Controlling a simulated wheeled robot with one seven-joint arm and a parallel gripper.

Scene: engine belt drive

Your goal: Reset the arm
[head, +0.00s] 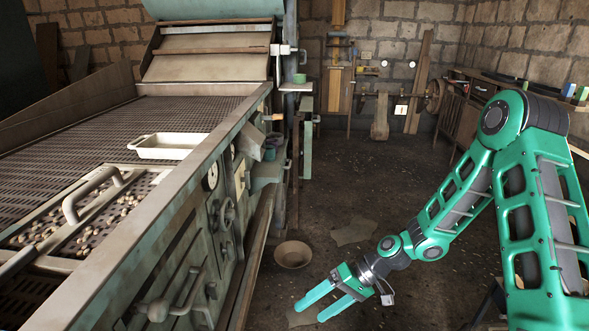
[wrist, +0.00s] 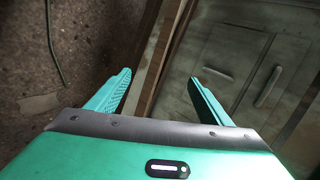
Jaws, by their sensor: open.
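My gripper (head: 332,304) is in the lower middle of the head view, at the end of my green arm, which comes in from the right. Its two green fingers are apart with nothing between them, pointing left. In the wrist view my gripper (wrist: 160,88) also shows spread fingers, with a wooden edge and a panelled machine side beyond them. The gripper hangs over the open floor, right of the large machine (head: 225,135), and appears apart from it.
A white tray (head: 166,146) sits on the machine's perforated bed. A round bowl (head: 293,254) stands on the floor left of and beyond my gripper. A wooden bench (head: 462,100) with small items lies along the right wall. The dark floor (head: 340,190) between is mostly clear.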

